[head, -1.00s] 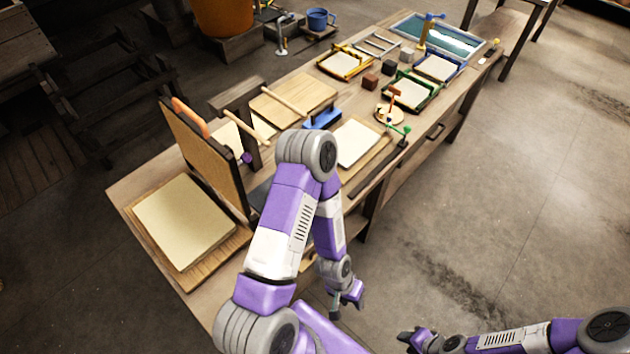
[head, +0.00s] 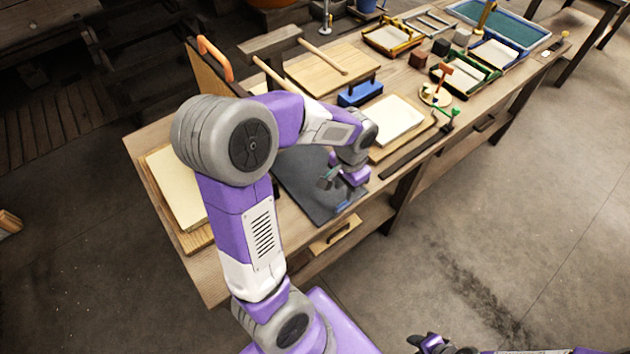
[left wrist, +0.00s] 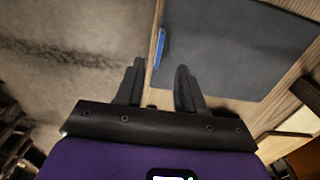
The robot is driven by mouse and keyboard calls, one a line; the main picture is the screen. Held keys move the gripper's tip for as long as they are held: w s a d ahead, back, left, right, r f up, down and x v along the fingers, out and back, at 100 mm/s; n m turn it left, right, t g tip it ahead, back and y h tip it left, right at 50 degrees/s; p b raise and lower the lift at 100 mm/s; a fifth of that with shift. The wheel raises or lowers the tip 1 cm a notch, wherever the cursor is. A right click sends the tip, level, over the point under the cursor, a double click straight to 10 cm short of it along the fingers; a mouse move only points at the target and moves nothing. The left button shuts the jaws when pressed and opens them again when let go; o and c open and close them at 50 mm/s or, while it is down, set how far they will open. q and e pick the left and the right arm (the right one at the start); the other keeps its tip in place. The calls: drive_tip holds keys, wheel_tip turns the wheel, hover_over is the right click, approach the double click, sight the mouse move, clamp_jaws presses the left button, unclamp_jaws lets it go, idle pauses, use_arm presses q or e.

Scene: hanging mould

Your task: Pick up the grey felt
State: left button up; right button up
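The grey felt (head: 300,178) is a flat dark grey sheet on the near part of the workbench, partly hidden by my left arm. It also shows in the left wrist view (left wrist: 235,50), with a small blue tab (left wrist: 161,47) at its edge. My left gripper (head: 328,182) is over the sheet near its front edge. In the left wrist view its two fingers (left wrist: 159,70) are apart with nothing between them, and the blue tab appears just beyond the tips. My right gripper (head: 418,342) is at the bottom edge of the head view, away from the bench; its finger state is unclear.
A cream stack on a board (head: 175,190) lies left of the felt. A white sheet on a board (head: 393,122), a blue-handled block (head: 360,92) and a wooden mallet (head: 270,42) are beyond it. Several framed moulds stand farther back. The floor at right is clear.

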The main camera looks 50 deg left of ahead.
sight(345, 203)
use_arm(q)
drive_tip(key=f+b, duration=0.2)
drive_tip(key=f, duration=0.5)
drive_tip(key=shift+w+b, duration=0.2)
drive_tip(key=shift+b, duration=0.2)
clamp_jaws()
